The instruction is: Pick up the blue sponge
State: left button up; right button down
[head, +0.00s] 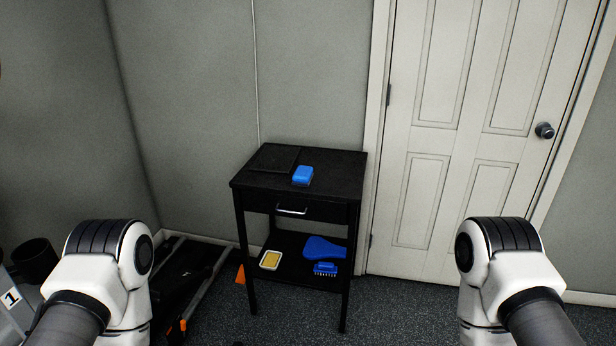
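A small blue block that looks like the blue sponge (302,175) lies on the top of a black side table (333,170), near its middle. It lies beside a flat dark panel or tray on the tabletop. My two arms show at the lower left and lower right of the head view, both well short of the table. Neither gripper shows in this view. Nothing touches the blue sponge.
The table's lower shelf holds a yellow sponge-like item in a pale tray (270,260), a blue paddle-shaped item (324,248) and a blue brush (325,268). A white door (470,130) stands right of the table. Dark gym equipment (190,275) lies on the floor at left.

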aim_at(303, 175)
jog(key=u, duration=2.45)
jog(key=z, duration=2.45)
jog(key=i+l+u, duration=0.2)
jog(key=i+l, duration=1.15)
jog(key=l, duration=0.15)
